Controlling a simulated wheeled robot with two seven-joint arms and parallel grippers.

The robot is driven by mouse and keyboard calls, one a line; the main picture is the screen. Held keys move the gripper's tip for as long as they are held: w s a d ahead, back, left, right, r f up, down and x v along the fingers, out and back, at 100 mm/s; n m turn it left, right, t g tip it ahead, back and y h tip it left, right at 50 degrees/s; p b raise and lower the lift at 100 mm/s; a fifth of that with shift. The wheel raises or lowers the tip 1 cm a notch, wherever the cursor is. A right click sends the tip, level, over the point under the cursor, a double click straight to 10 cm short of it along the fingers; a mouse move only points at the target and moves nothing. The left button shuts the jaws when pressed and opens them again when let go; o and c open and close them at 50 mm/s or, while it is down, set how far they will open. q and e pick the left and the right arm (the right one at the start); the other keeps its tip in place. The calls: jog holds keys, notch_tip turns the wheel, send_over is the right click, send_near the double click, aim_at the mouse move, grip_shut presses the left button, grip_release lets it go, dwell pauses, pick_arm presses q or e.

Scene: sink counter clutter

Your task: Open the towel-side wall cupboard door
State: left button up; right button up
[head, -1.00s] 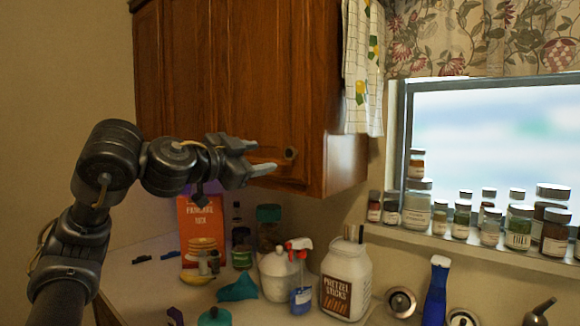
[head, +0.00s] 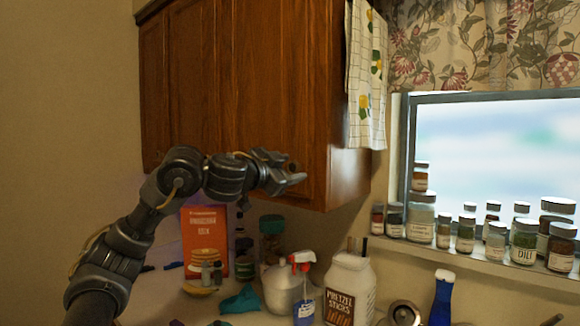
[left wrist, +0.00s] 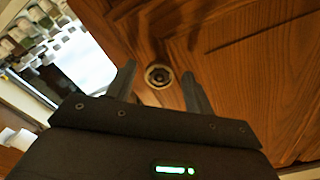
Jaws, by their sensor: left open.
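The brown wooden wall cupboard door (head: 273,80) on the towel side hangs shut, beside the patterned towel (head: 367,75) at the cabinet's right end. In the left wrist view its round dark knob (left wrist: 158,76) sits on the door wood (left wrist: 215,35), between and just beyond my finger tips. My left gripper (head: 285,168) is open and empty in front of the door's lower right corner. In the head view the fingers mostly hide the knob. The left gripper also shows in the left wrist view (left wrist: 157,84). My right gripper is not in view.
Below, the counter holds a pancake mix box (head: 205,243), a white canister (head: 283,287), a spray bottle (head: 304,290) and a pretzel sticks jar (head: 349,290). Several spice jars line the window sill (head: 480,262) at right. The space before the cabinet is free.

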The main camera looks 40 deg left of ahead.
pick_arm(q)
jog(key=shift+w+f, duration=0.1)
jog(key=shift+w, duration=0.05)
grip_shut()
dwell(0.4)
